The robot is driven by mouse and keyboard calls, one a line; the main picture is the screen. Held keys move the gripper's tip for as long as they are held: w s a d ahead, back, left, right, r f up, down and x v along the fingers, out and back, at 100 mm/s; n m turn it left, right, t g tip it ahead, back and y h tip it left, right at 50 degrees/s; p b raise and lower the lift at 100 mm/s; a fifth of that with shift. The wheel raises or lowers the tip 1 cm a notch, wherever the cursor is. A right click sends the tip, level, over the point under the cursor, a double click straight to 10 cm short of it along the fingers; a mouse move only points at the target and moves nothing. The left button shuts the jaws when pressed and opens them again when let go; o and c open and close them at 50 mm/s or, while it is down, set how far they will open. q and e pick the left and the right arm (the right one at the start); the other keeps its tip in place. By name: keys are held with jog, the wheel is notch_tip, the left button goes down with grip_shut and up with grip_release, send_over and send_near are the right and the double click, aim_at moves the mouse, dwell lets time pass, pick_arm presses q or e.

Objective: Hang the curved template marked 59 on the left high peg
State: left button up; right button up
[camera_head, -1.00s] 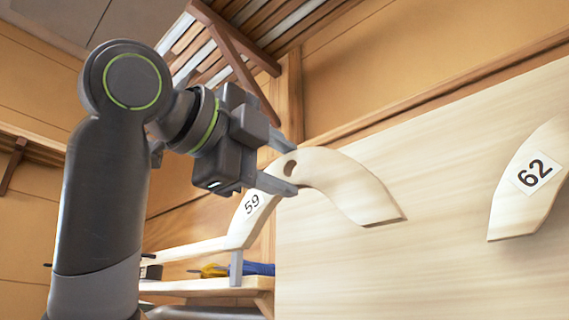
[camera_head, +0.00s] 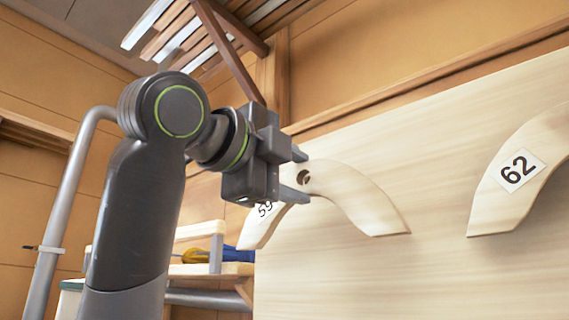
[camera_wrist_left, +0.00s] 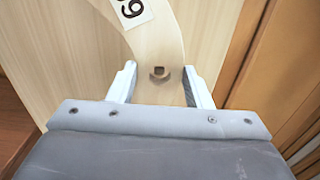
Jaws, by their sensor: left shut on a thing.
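The curved template marked 59 (camera_head: 368,204) is a pale wooden arch with a hole near its top. It is up against or just in front of the pale board (camera_head: 420,150); I cannot tell whether it touches. My left gripper (camera_head: 300,174) is shut on its upper part, beside the hole. In the left wrist view my left gripper (camera_wrist_left: 158,88) has a finger on each side of the template (camera_wrist_left: 160,40). Something dark shows in the hole; whether it is a peg is unclear. No free peg is visible. My right gripper is out of view.
Another curved template, marked 62 (camera_head: 505,192), is on the board to the right. A shelf (camera_head: 240,267) with blue and yellow tools is at lower left. Slatted timber on a brown bracket (camera_head: 233,50) is overhead. The board between the templates is clear.

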aim_at(307, 186)
pick_arm(q)
jog(key=shift+p+x, duration=0.35)
jog(key=shift+x, duration=0.6)
jog(key=shift+w+d+f, duration=0.35)
jog(key=shift+w+d, duration=0.05)
jog(key=shift+w, duration=0.2)
jog(key=o, duration=1.2)
jog(key=shift+c, duration=0.2)
